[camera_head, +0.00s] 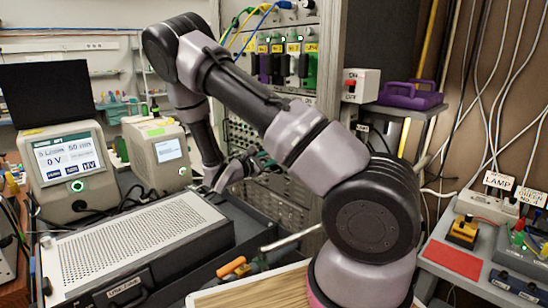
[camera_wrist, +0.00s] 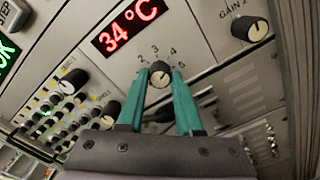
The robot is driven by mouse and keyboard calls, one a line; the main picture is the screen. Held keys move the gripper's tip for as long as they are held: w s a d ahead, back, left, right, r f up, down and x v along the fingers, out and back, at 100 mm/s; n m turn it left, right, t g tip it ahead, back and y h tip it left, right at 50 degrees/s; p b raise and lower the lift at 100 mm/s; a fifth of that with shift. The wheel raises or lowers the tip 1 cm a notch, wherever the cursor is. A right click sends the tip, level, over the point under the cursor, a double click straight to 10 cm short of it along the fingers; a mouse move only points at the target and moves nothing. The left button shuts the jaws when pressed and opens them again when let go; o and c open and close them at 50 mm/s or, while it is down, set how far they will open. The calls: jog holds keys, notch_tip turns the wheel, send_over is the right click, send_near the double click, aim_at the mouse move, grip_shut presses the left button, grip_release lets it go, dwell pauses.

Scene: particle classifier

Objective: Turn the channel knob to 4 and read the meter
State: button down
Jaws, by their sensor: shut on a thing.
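The channel knob (camera_wrist: 160,80) is a small round knob with a dark rim and a pale face, on a grey panel in the wrist view. Printed numbers 2, 3, 4 and 5 arc around its upper side. I cannot tell for sure which number its pointer faces. My gripper (camera_wrist: 160,72) has its two teal fingers closed on either side of the knob. In the head view my gripper (camera_head: 248,165) is at the rack front, and the knob is hidden there. A red display (camera_wrist: 128,26) above the knob reads 34 °C. An instrument screen (camera_head: 68,156) at left shows 0 V.
Another knob (camera_wrist: 250,28) labelled GAIN 2 is at upper right. More black knobs (camera_wrist: 73,81) and small jacks are at left. A perforated metal box (camera_head: 130,250) stands in front of the rack. A switch box (camera_head: 361,86) and purple case (camera_head: 411,95) are on a right shelf.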

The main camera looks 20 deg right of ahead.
jog(key=c, duration=0.6)
grip_release()
jog(key=v, duration=1.1)
jog(key=s+d+r+m+g+y, duration=0.6)
jog(key=s+r+m+g+y, duration=0.35)
jog(key=s, duration=0.35)
jog(key=s+a+r+m+t+y, duration=0.1)
jog(key=s+r+m+t+y, duration=0.2)
jog(key=r, duration=0.2)
jog(key=s+a+r+m+t+y, duration=0.2)
jog(key=s+r+m+t+y, duration=0.1)
jog(key=r, duration=0.3)
jog(key=s+a+r+m+t+y, duration=0.2)
jog(key=s+r+m+t+y, duration=0.1)
jog(key=s+r, duration=0.2)
jog(key=shift+a+r+t, duration=0.1)
jog(key=shift+r+t, duration=0.25)
jog(key=shift+r, duration=0.25)
